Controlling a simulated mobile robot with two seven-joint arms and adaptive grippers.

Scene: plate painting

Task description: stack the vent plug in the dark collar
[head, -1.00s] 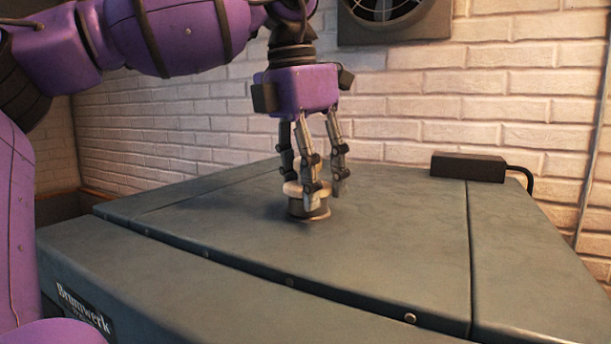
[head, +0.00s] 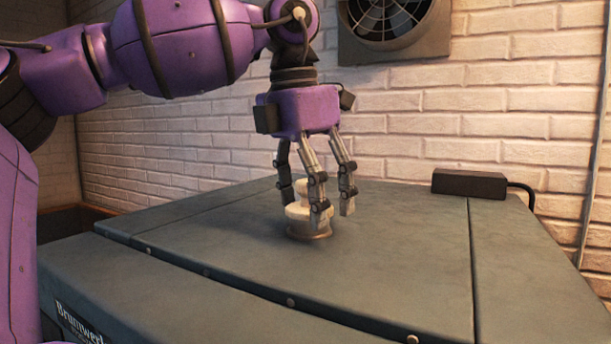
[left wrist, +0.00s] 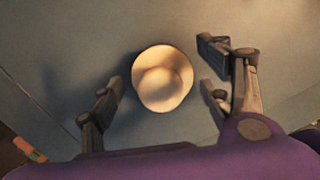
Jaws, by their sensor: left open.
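The vent plug (head: 301,190) is a pale cream piece with a rounded knob on a wider disc. It stands upright on a darker, brownish ring-like base (head: 309,233), which looks like the collar, on the grey case lid. How deep it sits in the collar is hidden. In the left wrist view the plug (left wrist: 163,78) is round, seen from above, and covers the collar. My left gripper (head: 325,208) points down with its fingers spread around the plug. In the left wrist view its open fingers (left wrist: 163,98) stand apart from the plug on both sides. My right gripper is not in view.
The grey case lid (head: 400,250) is wide and mostly clear, with seams and studs. A black box with a cable (head: 468,184) lies at the back right. A white brick wall (head: 500,110) with a fan vent (head: 392,20) stands behind.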

